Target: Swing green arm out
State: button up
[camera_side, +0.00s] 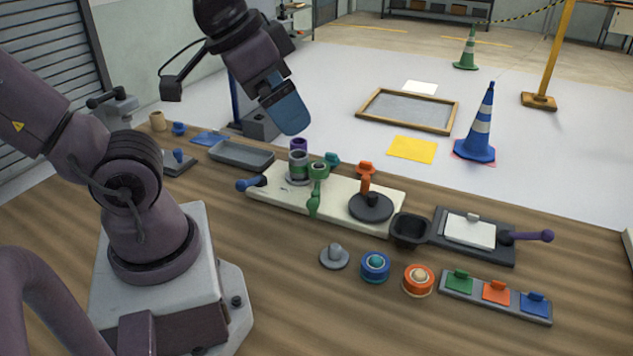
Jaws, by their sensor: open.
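The green arm (314,199) is on the cream base plate (340,203) near its middle. It points toward the front edge of the plate, below a green ring-shaped roller (319,170). A grey and green cylinder (298,166) with a purple top stands to its left, and a dark disc (371,207) with an orange post stands to its right. My gripper (288,112) is above and behind the left part of the plate, apart from it. It shows as a blue-grey end pointing down; its fingertips are hard to make out, and nothing is seen held in it.
A blue handle (251,184) sticks out at the plate's left end. A black cup (410,229) and a dark tray with a purple handle (533,236) stand to the right. In front are a grey knob (334,256), blue and orange rollers, and a strip of coloured tabs (496,293).

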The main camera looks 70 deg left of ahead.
jog(key=shift+c, duration=0.4)
jog(key=shift+f, duration=0.1)
jog(key=c, duration=0.3)
jog(key=f, duration=0.1)
jog(key=w+f+g, duration=0.2)
jog(key=f, duration=0.1)
jog(key=shift+a, duration=0.35)
jog(key=c, duration=0.4)
jog(key=shift+o, duration=0.2)
jog(key=n+g+y, duration=0.2)
jog(key=n+g, duration=0.3)
jog(key=n, duration=0.2)
send_near(313, 200)
jog(key=x, duration=1.1)
jog(key=shift+f, duration=0.25)
